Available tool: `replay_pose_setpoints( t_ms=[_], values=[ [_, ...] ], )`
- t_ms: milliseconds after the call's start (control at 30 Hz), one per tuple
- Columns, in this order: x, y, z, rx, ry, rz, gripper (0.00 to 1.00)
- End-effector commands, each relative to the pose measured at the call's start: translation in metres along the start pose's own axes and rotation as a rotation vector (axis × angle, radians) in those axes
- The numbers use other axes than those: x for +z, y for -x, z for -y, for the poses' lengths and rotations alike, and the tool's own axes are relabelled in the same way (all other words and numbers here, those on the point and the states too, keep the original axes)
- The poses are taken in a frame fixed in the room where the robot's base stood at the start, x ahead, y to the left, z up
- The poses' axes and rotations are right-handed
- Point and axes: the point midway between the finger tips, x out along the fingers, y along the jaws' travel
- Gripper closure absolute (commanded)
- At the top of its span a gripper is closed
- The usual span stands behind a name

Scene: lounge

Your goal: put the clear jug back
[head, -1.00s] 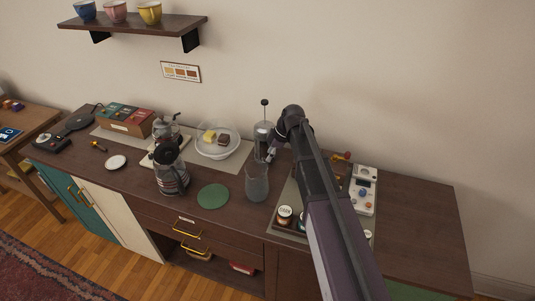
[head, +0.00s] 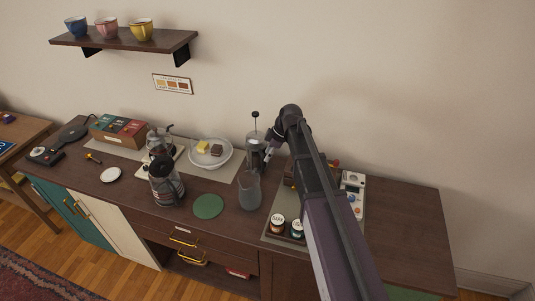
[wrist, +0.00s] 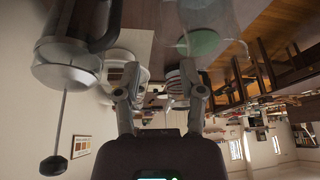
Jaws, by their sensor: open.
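The clear jug (head: 249,192) stands upright on the dark sideboard, right of a green round mat (head: 208,206). In the wrist view, which looks upside down, a see-through shape at the top, likely the jug (wrist: 222,22), overlaps the green mat (wrist: 200,42). My gripper (head: 269,154) is behind the jug in the head view, close to a tall press with a plunger (head: 255,149). My arm hides part of this area. In the wrist view my gripper (wrist: 162,88) is open, with nothing seen held between its fingers. The press (wrist: 68,65) is large at the left there.
A dark pot (head: 165,180) stands left of the green mat. Two small jars (head: 277,222) stand on a tray at the right, partly behind my arm. The sideboard's right end (head: 410,225) is bare.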

Motion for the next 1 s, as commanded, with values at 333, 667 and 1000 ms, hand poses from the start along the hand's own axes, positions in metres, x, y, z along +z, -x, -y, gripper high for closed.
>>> replay_pose_setpoints(
  t_ms=[333, 667, 1000],
  values=[
    [0.0, 0.0, 0.0, 0.0, 0.0, 0.0, 0.49],
    [0.008, 0.001, 0.01, 0.003, -0.059, 0.017, 0.49],
    [0.055, 0.013, 0.068, 0.045, -0.462, 0.127, 0.49]
  ],
)
